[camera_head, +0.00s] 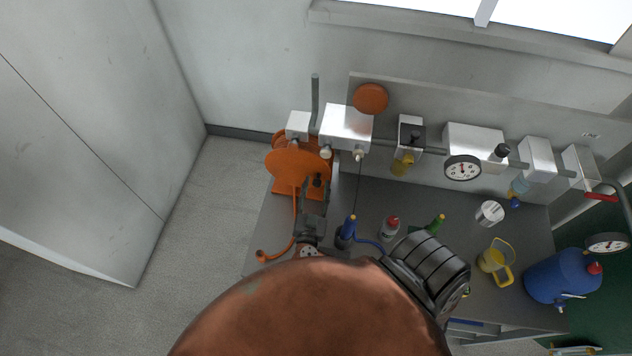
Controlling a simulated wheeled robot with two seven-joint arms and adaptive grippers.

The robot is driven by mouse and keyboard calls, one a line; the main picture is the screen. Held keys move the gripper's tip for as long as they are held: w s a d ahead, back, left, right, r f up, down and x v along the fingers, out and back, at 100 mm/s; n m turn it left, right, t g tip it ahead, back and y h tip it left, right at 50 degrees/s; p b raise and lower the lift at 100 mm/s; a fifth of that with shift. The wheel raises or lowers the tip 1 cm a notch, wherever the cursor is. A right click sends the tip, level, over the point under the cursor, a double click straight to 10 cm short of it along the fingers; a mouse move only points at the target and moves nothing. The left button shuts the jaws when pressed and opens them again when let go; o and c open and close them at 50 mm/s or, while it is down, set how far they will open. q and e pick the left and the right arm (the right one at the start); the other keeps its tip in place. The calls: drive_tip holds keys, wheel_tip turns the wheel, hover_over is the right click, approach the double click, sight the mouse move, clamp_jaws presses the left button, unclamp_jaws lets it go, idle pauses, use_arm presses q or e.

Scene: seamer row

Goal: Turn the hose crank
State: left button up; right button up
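The orange hose reel (291,166) stands at the left end of the grey bench, against the wall. The dark crank knob (318,180) shows on the reel's front right side. The crank's arm is mostly hidden.
A blue bottle (347,228) and a red-capped bottle (391,228) stand right of the gripper. A yellow jug (494,260) and a blue canister (562,276) are farther right. Pipework with gauges (463,168) runs along the wall. Floor at left is clear.

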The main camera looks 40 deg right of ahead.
drive_tip(key=shift+x, duration=0.8)
drive_tip(key=shift+c, duration=0.4)
clamp_jaws()
